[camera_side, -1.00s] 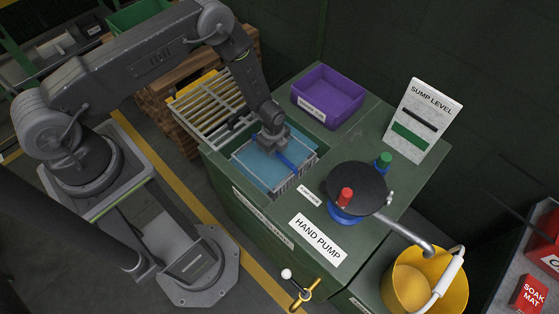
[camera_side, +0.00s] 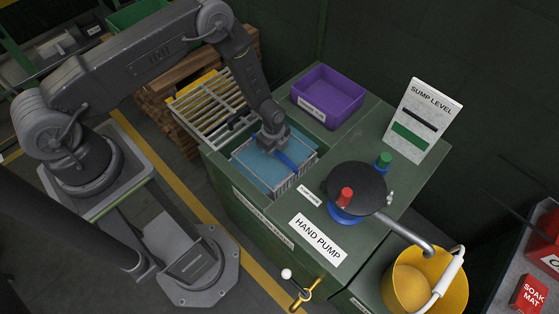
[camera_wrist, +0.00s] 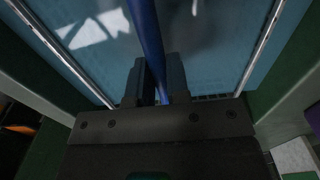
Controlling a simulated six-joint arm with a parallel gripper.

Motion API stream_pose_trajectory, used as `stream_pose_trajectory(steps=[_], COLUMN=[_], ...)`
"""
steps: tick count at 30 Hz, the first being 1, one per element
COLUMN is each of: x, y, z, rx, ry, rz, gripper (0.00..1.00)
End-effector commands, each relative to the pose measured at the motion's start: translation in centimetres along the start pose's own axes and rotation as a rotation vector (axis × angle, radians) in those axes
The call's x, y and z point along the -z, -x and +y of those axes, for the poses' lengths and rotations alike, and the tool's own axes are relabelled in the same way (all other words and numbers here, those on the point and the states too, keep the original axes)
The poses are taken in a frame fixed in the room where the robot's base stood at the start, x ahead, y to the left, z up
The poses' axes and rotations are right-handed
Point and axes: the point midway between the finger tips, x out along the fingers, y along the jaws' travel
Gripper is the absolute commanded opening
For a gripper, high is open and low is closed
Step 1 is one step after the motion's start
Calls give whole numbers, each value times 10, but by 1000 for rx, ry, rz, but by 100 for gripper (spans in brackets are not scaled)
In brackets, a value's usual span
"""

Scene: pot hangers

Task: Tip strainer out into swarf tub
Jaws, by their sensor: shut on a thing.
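The strainer (camera_side: 307,163) is a wire-sided rectangular basket in the opening of the green cabinet, near its left end, with a blue bar handle (camera_side: 288,162) across it. Blue shows inside its frame, and I cannot tell any swarf in it. My gripper (camera_side: 268,145) points down and is shut on the blue handle. In the wrist view the handle (camera_wrist: 147,35) runs between the two dark fingers (camera_wrist: 158,85). A purple open tub (camera_side: 330,92), likely the swarf tub, stands behind and to the right of the strainer; its label is too small to read.
A slatted rack (camera_side: 205,105) lies left of the opening. On the cabinet to the right are the round hand pump (camera_side: 356,190) and the sump level sign (camera_side: 422,118). A yellow bucket (camera_side: 462,290) stands at lower right. Cabinet top between strainer and purple tub is clear.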

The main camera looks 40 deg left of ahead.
Motion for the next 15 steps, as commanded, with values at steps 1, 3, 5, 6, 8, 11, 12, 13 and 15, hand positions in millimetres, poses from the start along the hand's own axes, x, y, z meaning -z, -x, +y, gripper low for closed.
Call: stream_pose_trajectory(steps=[1,3,5,6,8,11,12,13,15], x=[0,0,0,0,0,0,0,0,0], y=[1,2,3,4,5,6,7,7,8], z=[0,0,-1,-1,-1,-1,-1,0,0], rx=[1,1,1,1,1,1,1,1,1], ry=[0,0,0,0,0,0,0,0,0], rz=[0,0,0,0,0,0,0,0,0], gripper=[0,0,0,0,0,0,0,0,0])
